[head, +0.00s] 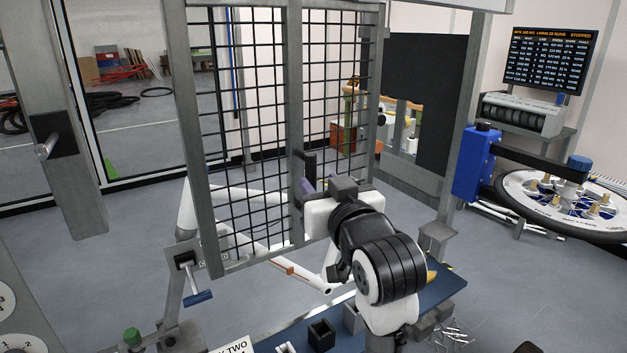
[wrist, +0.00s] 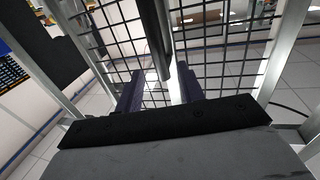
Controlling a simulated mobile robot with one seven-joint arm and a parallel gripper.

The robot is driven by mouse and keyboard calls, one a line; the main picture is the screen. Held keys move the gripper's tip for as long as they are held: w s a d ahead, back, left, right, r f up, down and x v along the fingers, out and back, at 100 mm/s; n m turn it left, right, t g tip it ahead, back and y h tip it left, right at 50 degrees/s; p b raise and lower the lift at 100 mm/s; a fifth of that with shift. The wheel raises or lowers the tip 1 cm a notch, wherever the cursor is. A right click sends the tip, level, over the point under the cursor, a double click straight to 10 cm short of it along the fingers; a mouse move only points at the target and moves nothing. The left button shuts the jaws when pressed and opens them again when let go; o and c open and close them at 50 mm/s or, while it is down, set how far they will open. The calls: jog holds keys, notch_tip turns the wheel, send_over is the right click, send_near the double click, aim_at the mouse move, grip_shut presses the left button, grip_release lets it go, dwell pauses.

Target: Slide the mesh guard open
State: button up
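The mesh guard (head: 240,130) is black wire mesh in a grey frame, with a grey upright (head: 295,100) through its middle. A dark bar handle (head: 309,162) stands at this upright. My gripper (head: 307,187) is at the handle, its fingers partly hidden by its own body in the head view. In the wrist view, the two fingers of my gripper (wrist: 160,88) stand apart, with the dark handle (wrist: 155,40) reaching down between them. A gap shows beside the handle near the right finger; firm contact cannot be seen.
A lever with a blue grip (head: 198,298) stands at the guard's lower left. A blue bench top (head: 430,290) with small dark boxes (head: 321,335) lies below my arm. A spoked wheel (head: 570,205) on a stand is at the right. Open floor shows behind the mesh.

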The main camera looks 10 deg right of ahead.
jog(key=s+b, duration=0.2)
jog(key=s, duration=0.5)
jog(key=shift+s+d, duration=0.3)
jog(key=shift+d, duration=0.15)
